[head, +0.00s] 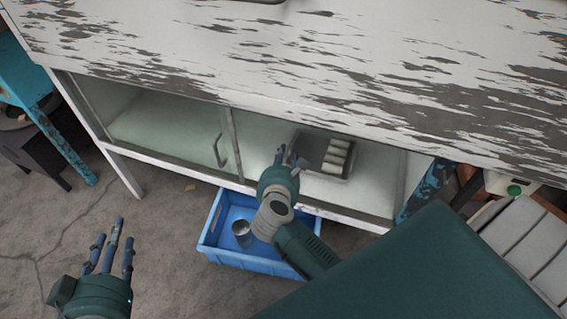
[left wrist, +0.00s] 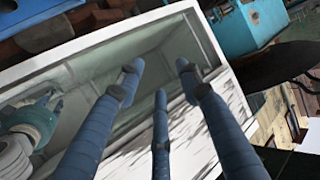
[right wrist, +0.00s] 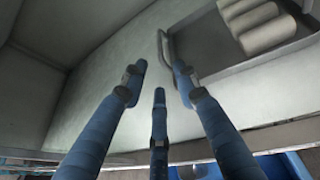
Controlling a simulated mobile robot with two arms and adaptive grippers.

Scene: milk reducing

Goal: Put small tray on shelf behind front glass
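The small grey tray (head: 312,141) sits on the shelf (head: 377,190) inside the right half of the cabinet, with several pale cylinders on it. It also shows in the right wrist view (right wrist: 205,48), its handle (right wrist: 164,45) just beyond my fingertips. My right gripper (head: 285,158) is open and empty, reaching into the cabinet beside the tray's left end; I see no contact. The front glass (head: 160,125), with a dark handle (head: 221,152), covers the left half. My left gripper (head: 110,245) is open and empty, low in front of the cabinet.
A blue crate (head: 212,238) holding a metal cup (head: 242,233) stands on the floor below my right arm. The worn white countertop (head: 300,55) overhangs the shelf. A blue table (head: 25,75) is at the left. Floor at the lower left is clear.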

